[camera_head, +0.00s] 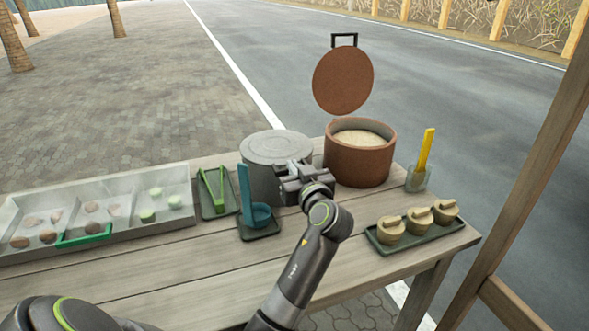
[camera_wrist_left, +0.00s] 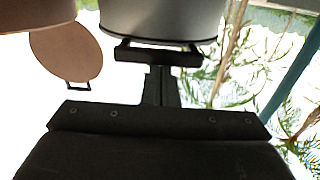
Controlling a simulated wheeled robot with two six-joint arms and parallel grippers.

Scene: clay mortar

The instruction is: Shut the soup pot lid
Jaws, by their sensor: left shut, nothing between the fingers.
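A brown round pot (camera_head: 358,168) with pale contents stands open at the back right of the table. Its brown lid (camera_head: 343,80) is raised nearly upright behind it, with a dark handle at the top; the lid also shows in the left wrist view (camera_wrist_left: 67,50). A grey pot (camera_head: 262,180) with its grey lid down stands left of it. Which one is the soup pot is not labelled. My left gripper (camera_head: 292,173) is shut and empty at the front right of the grey pot. In the left wrist view its fingers (camera_wrist_left: 160,75) are close to a dark bar by the grey pot (camera_wrist_left: 160,20); contact is unclear.
A teal ladle holder (camera_head: 258,217), a dark tray with green tongs (camera_head: 215,190) and a pale divided tray (camera_head: 100,208) lie to the left. A glass with a yellow utensil (camera_head: 418,178) and a tray of lidded cups (camera_head: 400,243) lie right. A wooden post rises at the right.

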